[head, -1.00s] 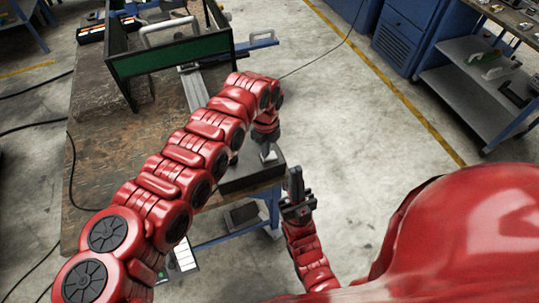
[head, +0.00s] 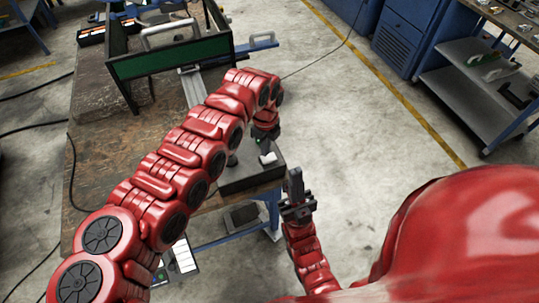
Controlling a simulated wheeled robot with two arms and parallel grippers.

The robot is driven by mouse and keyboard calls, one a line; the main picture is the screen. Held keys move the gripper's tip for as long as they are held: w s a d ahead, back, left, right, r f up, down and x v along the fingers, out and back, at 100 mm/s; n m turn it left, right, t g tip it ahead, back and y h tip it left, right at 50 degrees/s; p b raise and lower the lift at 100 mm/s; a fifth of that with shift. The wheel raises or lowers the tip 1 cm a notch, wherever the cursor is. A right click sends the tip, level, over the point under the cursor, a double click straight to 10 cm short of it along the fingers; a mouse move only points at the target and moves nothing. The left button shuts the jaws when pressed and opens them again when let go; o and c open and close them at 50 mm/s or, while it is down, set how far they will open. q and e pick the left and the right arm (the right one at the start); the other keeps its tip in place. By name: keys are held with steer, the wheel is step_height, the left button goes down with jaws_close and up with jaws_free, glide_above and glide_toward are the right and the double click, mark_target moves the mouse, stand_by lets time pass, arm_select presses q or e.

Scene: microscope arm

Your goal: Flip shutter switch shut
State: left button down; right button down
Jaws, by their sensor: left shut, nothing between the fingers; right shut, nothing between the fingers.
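A dark box (head: 240,181) sits at the right end of the wooden workbench. My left arm comes in from the left and bends down over it. My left gripper (head: 267,158) is shut with nothing in it, at the box top. Whether it touches the box I cannot tell. A small green spot shows beside the gripper; what it belongs to is unclear. The shutter switch cannot be made out; it may be hidden by my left arm and gripper. My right gripper (head: 295,183) is shut and empty, pointing up, right of the box and apart from it.
A frame with a green panel (head: 170,60) and a pale handle stands at the bench's back. A metal rail (head: 192,86) runs from it towards my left arm. A dark rough block (head: 98,88) lies at left. Clear floor lies right of the bench, with a shelf cart (head: 470,100) beyond.

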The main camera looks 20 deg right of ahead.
arm_select(q)
steer(key=shift+r+p, duration=0.4)
steer(key=shift+r, duration=1.85)
